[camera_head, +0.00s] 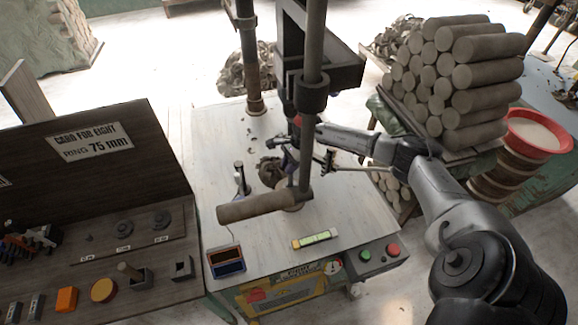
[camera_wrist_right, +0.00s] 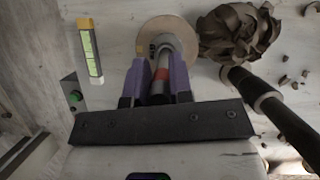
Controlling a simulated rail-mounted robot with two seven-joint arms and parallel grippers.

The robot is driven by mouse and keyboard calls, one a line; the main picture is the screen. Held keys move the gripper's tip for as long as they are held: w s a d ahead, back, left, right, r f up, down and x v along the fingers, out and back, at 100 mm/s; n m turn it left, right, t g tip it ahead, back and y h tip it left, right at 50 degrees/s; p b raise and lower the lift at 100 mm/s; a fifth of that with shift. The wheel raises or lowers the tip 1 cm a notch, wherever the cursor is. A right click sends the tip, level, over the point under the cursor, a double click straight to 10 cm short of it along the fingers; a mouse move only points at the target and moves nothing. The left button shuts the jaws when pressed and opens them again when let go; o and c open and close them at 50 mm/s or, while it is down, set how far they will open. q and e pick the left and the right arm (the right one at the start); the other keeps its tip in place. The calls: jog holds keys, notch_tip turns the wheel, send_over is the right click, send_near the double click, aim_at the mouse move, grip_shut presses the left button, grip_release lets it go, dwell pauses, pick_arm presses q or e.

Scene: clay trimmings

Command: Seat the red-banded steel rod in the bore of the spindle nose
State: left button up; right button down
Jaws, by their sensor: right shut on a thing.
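My right gripper (camera_head: 291,150) reaches in from the right beneath the dark machine head (camera_head: 335,75). In the right wrist view its two purple fingers (camera_wrist_right: 158,80) are shut on the red-banded steel rod (camera_wrist_right: 161,73). The red band shows between the fingertips, with grey steel beyond it. Past that, a pale round disc (camera_wrist_right: 146,36) lies below on the table. In the head view the rod is mostly hidden by the gripper and the machine's upright shaft (camera_head: 311,50). I cannot make out the spindle nose's bore, nor whether the rod touches it. My left gripper is not in view.
Dark trimmings (camera_wrist_right: 240,32) lie beside the disc. A yellow-green level (camera_head: 314,239) and a blue-and-red box (camera_head: 226,262) sit near the table's front. Stacked clay rolls (camera_head: 480,75) stand right.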

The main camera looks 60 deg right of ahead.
jog(key=shift+f, duration=0.1)
jog(key=c, duration=1.1)
grip_release()
jog(key=shift+o, duration=0.4)
jog(key=b+v, duration=0.1)
jog(key=v, duration=0.6)
jog(key=shift+r, duration=0.35)
jog(key=shift+d, duration=0.1)
